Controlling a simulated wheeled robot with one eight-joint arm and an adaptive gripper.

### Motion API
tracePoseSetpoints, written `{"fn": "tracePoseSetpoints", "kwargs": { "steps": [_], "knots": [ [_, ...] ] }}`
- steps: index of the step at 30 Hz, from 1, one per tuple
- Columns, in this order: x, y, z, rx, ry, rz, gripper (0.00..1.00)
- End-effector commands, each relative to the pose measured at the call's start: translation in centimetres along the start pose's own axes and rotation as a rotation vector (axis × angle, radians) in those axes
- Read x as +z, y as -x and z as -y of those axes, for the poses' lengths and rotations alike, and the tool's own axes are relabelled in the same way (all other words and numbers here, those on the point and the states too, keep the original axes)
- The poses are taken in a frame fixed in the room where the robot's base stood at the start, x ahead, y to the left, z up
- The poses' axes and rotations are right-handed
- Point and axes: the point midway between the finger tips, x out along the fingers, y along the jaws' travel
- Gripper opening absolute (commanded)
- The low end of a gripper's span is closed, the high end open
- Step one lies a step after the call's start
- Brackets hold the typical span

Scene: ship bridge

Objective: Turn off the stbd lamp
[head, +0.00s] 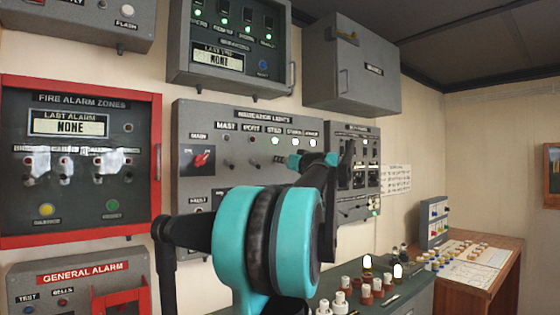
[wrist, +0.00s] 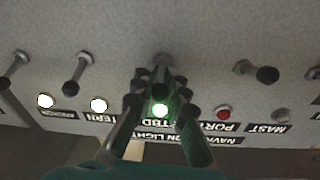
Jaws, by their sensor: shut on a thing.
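The navigation lights panel (head: 225,150) is a grey box on the wall with a row of labelled lamps and toggle switches. The stbd lamp (wrist: 160,110) glows green between my fingers in the wrist view; it also shows lit in the head view (head: 275,141). My gripper (wrist: 160,84) is at the panel, shut on the stbd toggle switch (wrist: 160,61) just beside that lamp. The fingers hide most of the toggle's lever, so its position is hard to tell. In the head view my arm hides part of the panel's lower right.
In the wrist view, the port toggle (wrist: 263,74) and stern toggle (wrist: 75,76) stand close on either side. The port lamp (wrist: 223,112) is dull red; the stern lamp (wrist: 98,105) is lit white. A red-framed fire alarm panel (head: 158,160) is at left.

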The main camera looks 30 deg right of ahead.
Motion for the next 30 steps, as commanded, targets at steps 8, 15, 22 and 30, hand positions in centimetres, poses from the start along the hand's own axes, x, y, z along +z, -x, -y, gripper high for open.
{"fn": "tracePoseSetpoints", "kwargs": {
  "steps": [8,15,22,30],
  "knots": [
    [1.0,0.2,-0.2,-0.04,-0.016,-0.212,0.0],
    [1.6,0.2,-0.3,-0.074,-0.029,-0.391,0.0],
    [2.0,0.1,-0.4,-0.096,-0.036,-0.512,0.0],
    [2.2,0.1,-0.4,-0.107,-0.04,-0.576,0.0]
  ]
}}
